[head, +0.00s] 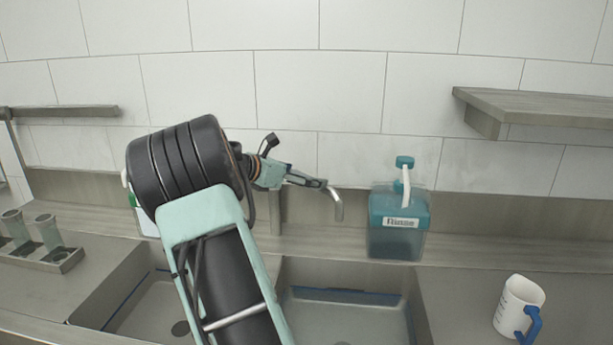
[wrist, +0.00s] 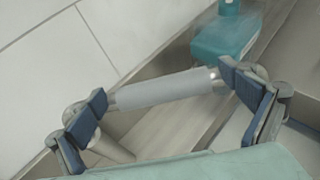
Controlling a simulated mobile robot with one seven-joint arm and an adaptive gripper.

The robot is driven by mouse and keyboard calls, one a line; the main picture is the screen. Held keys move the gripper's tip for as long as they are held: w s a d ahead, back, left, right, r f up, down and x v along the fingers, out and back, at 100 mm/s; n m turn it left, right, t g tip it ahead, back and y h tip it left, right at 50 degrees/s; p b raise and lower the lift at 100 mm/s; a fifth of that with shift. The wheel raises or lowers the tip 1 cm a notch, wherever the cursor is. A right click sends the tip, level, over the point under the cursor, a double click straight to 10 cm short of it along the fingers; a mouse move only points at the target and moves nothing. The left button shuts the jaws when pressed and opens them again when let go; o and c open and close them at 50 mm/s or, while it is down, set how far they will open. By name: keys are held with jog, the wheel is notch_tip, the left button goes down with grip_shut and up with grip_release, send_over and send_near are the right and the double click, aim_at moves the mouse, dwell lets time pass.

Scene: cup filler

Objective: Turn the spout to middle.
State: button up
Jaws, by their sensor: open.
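The metal spout shows its bent, downturned end (head: 338,205) in the head view, over the right sink basin (head: 425,310). My arm and gripper hide much of the tap. My gripper (head: 318,182) is at the spout, just left of its downturned end. In the wrist view the spout (wrist: 165,92) runs across the picture as a pale grey tube. My open gripper (wrist: 162,88) has one blue-padded finger near each end of this visible length. I cannot tell whether either finger touches it. The left basin (head: 150,300) is partly behind my arm.
A teal rinse dispenser (head: 398,240) stands right of the spout, and shows in the wrist view (wrist: 225,40). A rack (head: 45,262) holds glasses at the left. A shelf (head: 545,105) juts out upper right.

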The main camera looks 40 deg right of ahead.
jog(key=shift+d+f, duration=0.15)
jog(key=shift+d, duration=0.25)
jog(key=shift+c, duration=0.3)
jog(key=c, duration=1.6)
